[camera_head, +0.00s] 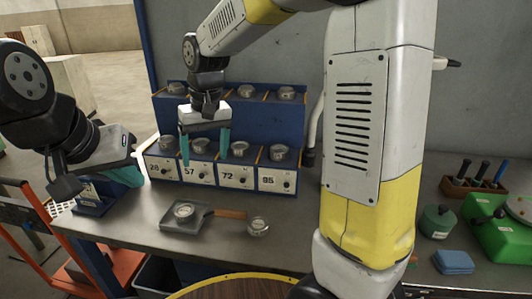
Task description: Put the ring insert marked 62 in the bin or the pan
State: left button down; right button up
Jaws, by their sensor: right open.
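A blue rack (262,122) on the bench has two rows of compartments holding metal ring inserts. The lower labels appear to read 28, 57, 72 and 95; I cannot read a 62 anywhere. A flat grey pan (172,226) with a wooden handle lies in front, with a metal ring insert (184,211) on it. My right gripper (204,160) is open and empty, pointing down before the rack's lower row near 57. My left gripper (123,174) is left of the rack; its jaws are unclear.
A dark bin (155,274) stands below the bench's front edge. My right arm's thick column hides the bench centre. At right are a tool block (473,188), a green pot (437,221), blue pads (453,262) and a green machine (498,232). An orange cart (45,262) stands at left.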

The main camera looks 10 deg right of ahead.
jog(key=s+d+r+m+t, duration=0.1)
jog(key=s+d+r+t, duration=0.1)
jog(key=s+d, duration=0.6)
jog(key=s+d+r+m+t, duration=0.1)
jog(key=s+d+r+t, duration=0.2)
jog(key=s+d, duration=0.4)
jog(key=shift+s+d+r+m+y, duration=0.35)
jog(key=shift+s+d+m+y, duration=0.05)
jog(key=shift+d, duration=0.1)
